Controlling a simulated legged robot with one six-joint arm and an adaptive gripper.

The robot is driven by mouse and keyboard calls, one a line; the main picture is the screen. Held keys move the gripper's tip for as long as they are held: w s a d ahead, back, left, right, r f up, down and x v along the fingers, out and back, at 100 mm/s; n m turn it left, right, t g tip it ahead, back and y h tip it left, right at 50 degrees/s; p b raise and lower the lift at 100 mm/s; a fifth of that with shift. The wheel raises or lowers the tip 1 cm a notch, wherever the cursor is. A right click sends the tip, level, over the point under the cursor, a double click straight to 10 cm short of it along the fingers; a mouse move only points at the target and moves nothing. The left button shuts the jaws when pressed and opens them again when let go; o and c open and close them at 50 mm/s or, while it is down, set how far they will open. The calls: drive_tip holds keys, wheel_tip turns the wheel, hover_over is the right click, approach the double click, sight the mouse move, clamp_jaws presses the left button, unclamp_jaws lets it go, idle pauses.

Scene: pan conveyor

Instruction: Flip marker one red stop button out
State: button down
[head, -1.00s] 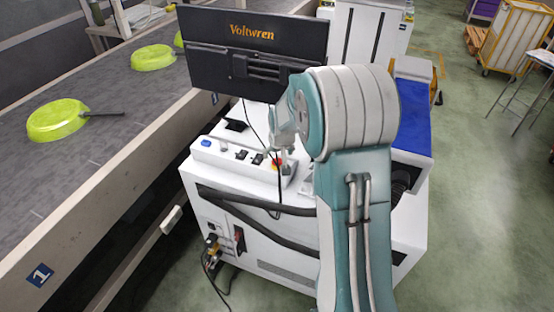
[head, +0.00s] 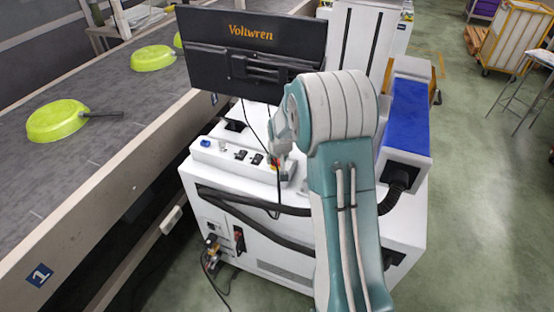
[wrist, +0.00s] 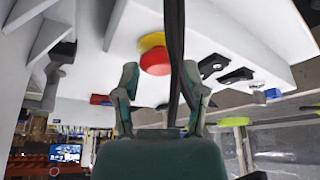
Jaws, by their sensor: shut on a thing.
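The red stop button (wrist: 155,62) sits on a yellow base (wrist: 152,40) on the white console face in the wrist view. In the head view my gripper (head: 284,158) covers it, and only a little yellow (head: 274,168) shows. In the wrist view my gripper (wrist: 160,75) has one finger on each side of the button and is shut on it; the exact contact is hard to see. A black cable (wrist: 175,25) runs between the fingers, partly in front of the button. The marker 1 plate (head: 39,275) is on the conveyor's side at lower left.
Black switches (head: 248,157) and a blue button (head: 205,142) sit left on the same console (head: 228,161). A monitor (head: 250,42) stands just behind it. Yellow-green pans (head: 57,120) lie on the conveyor (head: 105,105).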

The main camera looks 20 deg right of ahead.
drive_tip(key=shift+r, duration=0.85)
drive_tip(key=shift+c, duration=0.7)
unclamp_jaws()
drive_tip(key=v, duration=1.1)
drive_tip(key=shift+r, duration=0.35)
drive_tip(key=shift+s+a, duration=0.1)
drive_tip(key=shift+s, duration=0.05)
drive_tip(key=s+a+r, duration=0.3)
drive_tip(key=s, duration=0.6)
drive_tip(key=s+a+r+n, duration=0.1)
drive_tip(key=s+a+r, duration=0.3)
drive_tip(key=s, duration=0.6)
drive_tip(key=s+a+r+n+t+y, duration=0.1)
drive_tip(key=s+a+r, duration=0.2)
drive_tip(key=s, duration=0.6)
drive_tip(key=shift+s+a+r, duration=0.15)
drive_tip(key=shift+s+a, duration=0.25)
drive_tip(key=shift+a, duration=0.05)
